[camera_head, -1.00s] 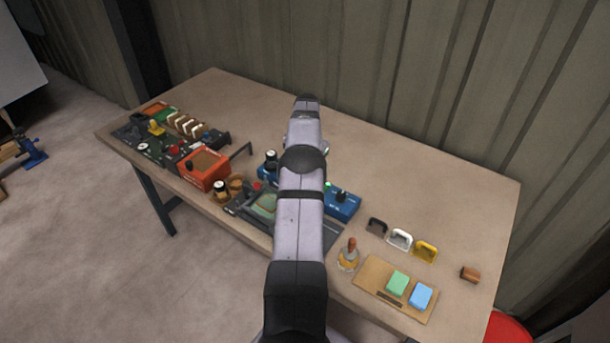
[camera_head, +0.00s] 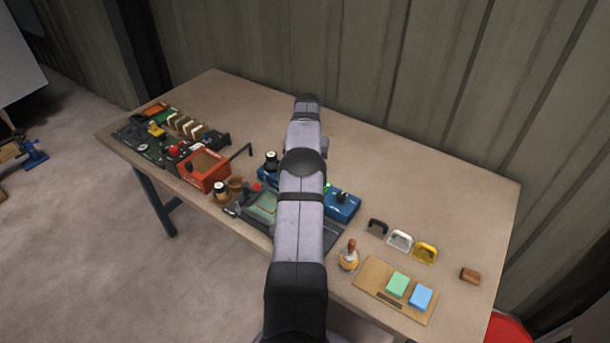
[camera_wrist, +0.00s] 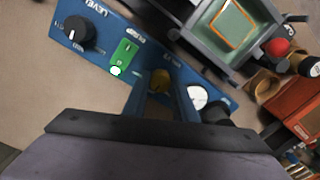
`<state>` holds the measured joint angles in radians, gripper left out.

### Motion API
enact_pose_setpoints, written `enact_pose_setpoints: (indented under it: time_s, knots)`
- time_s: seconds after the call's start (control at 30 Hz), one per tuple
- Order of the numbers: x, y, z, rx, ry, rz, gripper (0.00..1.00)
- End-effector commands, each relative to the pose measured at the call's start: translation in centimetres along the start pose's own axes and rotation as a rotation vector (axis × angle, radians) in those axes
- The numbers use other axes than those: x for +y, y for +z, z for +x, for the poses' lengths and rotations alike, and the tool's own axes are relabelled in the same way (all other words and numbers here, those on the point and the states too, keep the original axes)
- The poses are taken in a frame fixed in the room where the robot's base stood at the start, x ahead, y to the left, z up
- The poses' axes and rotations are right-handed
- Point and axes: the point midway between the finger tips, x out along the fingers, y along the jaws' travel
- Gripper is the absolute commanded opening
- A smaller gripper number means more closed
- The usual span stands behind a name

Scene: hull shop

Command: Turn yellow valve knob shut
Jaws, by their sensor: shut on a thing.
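The yellow valve knob (camera_wrist: 160,77) sits on a long blue panel (camera_wrist: 103,44), seen in the wrist view. My gripper (camera_wrist: 160,86) reaches over the panel with one finger on each side of the knob, shut on it. The fingers cover part of the knob and its label. The blue panel also shows in the head view (camera_head: 343,208), partly behind my arm, which hides the yellow knob and my gripper there.
On the panel are a black level dial (camera_wrist: 74,34), a green pump switch (camera_wrist: 124,52) and a white gauge (camera_wrist: 198,97). A grey tray (camera_wrist: 189,37) lies alongside. An orange box (camera_head: 204,171) stands left. A bottle (camera_head: 348,256) stands right; the table's back right is clear.

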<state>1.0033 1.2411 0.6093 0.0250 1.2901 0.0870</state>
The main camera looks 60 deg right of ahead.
Motion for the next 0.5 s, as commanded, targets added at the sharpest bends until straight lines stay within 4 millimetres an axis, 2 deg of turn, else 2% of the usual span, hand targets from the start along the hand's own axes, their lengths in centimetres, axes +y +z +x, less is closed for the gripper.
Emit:
enact_pose_setpoints:
  time_s: [0.1,0.13,0.2,0.5]
  knots:
    - [-0.03,-0.15,-0.22,0.006,-0.001,0.001,0.02]
    - [-0.03,-0.15,-0.22,0.006,-0.001,0.001,0.32]
    - [-0.03,-0.14,-0.2,0.005,-0.001,0.001,0.43]
    - [-0.02,-0.07,-0.14,0.003,0.0,0.002,0.43]
